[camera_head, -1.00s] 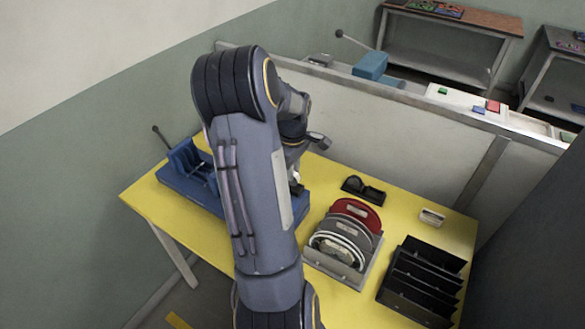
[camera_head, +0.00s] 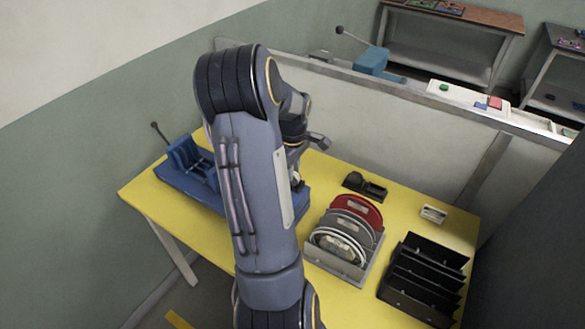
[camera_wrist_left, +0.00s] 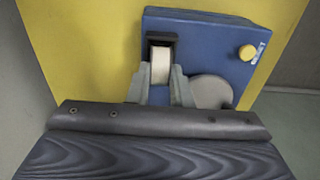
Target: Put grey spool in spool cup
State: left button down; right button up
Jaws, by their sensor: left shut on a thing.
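In the left wrist view the grey fingers of my left gripper (camera_wrist_left: 160,72) close from both sides on a pale grey piece, the grey spool (camera_wrist_left: 160,66), seen narrow. It stands within a black open frame, which looks like the spool cup (camera_wrist_left: 161,37), on a blue base (camera_wrist_left: 210,46). How deep the spool sits in it I cannot tell. In the head view my left gripper (camera_head: 297,182) is over the right part of the blue fixture (camera_head: 190,190), and my arm hides most of its hold. My right gripper is not in view.
A grey rack (camera_head: 345,272) with red, grey and white discs stands right of my arm. A black slotted rack (camera_head: 415,295) and a black holder (camera_head: 364,187) are on the yellow table (camera_head: 410,215). A grey disc (camera_wrist_left: 211,91) lies beside the fingers.

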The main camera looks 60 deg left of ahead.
pick_arm(q)
jog(key=shift+f, duration=0.1)
jog(key=c, duration=0.9)
grip_release()
jog(key=shift+r+p, duration=2.95)
jog(key=shift+r, duration=1.1)
